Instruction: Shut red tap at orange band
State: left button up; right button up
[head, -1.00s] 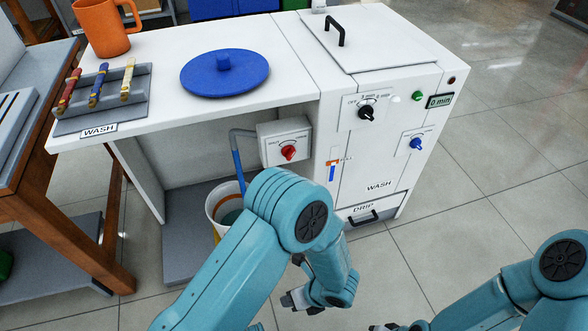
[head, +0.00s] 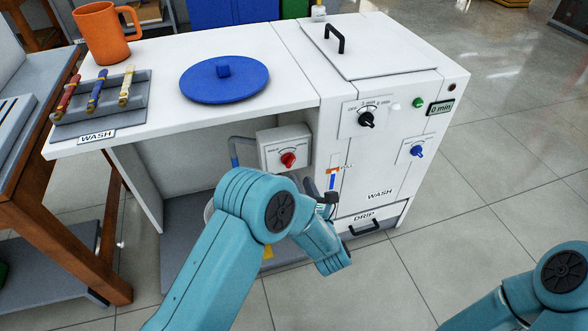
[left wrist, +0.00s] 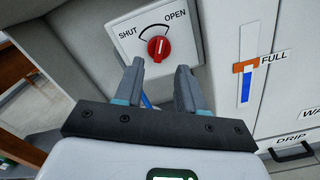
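The red tap (left wrist: 158,47) is a round knob on a white box, under an arc marked SHUT on the left and OPEN on the right. Its white mark points roughly up, between the two words. It also shows in the head view (head: 288,160). My left gripper (left wrist: 160,80) is open and empty, its fingertips just below the knob and apart from it. The orange band (left wrist: 245,66) at FULL crosses a level gauge; the blue column (left wrist: 245,90) reaches about its lower edge. In the head view the band (head: 333,171) is small. My right gripper is out of view.
A WASH machine with a black knob (head: 366,119), blue knob (head: 417,151) and DRIP drawer handle (head: 364,229) stands right of the tap. A blue lid (head: 224,82), orange mug (head: 103,33) and frame rack (head: 100,105) are on the white top. My arm mostly hides the bucket.

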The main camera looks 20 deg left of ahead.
aim_at(292, 163)
pick_arm(q)
jog(key=b+x, duration=0.1)
jog(key=x, duration=0.5)
jog(key=shift+w+a, duration=0.25)
jog(key=shift+w, duration=0.05)
grip_shut()
